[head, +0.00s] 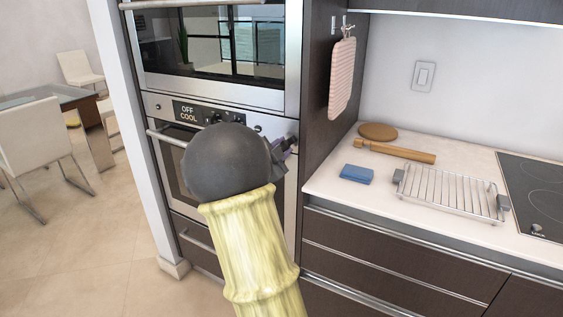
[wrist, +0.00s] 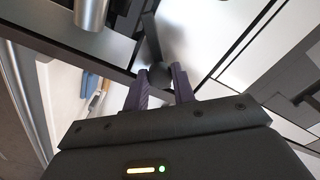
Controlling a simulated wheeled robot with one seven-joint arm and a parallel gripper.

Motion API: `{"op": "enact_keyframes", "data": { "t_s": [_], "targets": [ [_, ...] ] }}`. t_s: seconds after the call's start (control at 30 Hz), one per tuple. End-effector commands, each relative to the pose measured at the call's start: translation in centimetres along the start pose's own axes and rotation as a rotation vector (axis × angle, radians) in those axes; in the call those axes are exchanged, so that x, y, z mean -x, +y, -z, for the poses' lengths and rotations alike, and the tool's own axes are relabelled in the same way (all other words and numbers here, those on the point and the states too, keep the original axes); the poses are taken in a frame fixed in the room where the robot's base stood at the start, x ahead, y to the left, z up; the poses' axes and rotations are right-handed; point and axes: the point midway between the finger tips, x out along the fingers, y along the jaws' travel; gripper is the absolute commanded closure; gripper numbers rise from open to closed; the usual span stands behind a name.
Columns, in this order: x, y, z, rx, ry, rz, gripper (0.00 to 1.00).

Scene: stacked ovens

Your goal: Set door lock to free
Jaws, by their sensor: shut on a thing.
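The lower oven (head: 163,108) of the stack has a dark display (head: 188,113) reading OFF and COOL. In the wrist view a dark lever with a round end, which I take for the door lock (wrist: 159,72), sits between the two fingers of my gripper (wrist: 160,82). The fingers are shut on its round end. In the head view my gripper (head: 287,149) is at the right side of the oven's front panel. My arm hides most of the lock and part of the panel there.
The upper oven (head: 290,75) is above. A counter (head: 325,185) to the right holds a blue sponge (head: 356,174), a wooden rolling pin (head: 400,152), a wire rack (head: 450,190) and a cooktop (head: 540,190). A striped mitt (head: 342,80) hangs beside the ovens.

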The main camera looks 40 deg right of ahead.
Motion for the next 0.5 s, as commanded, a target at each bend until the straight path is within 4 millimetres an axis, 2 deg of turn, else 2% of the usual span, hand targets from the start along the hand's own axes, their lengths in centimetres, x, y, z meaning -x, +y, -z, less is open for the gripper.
{"op": "enact_keyframes", "data": {
  "t_s": [0.03,0.5],
  "targets": [
    [-0.03,0.49,-0.38,-0.050,0.002,0.002,0.97],
    [-0.02,0.42,-0.31,-0.484,0.001,0.002,0.97]
  ]
}}
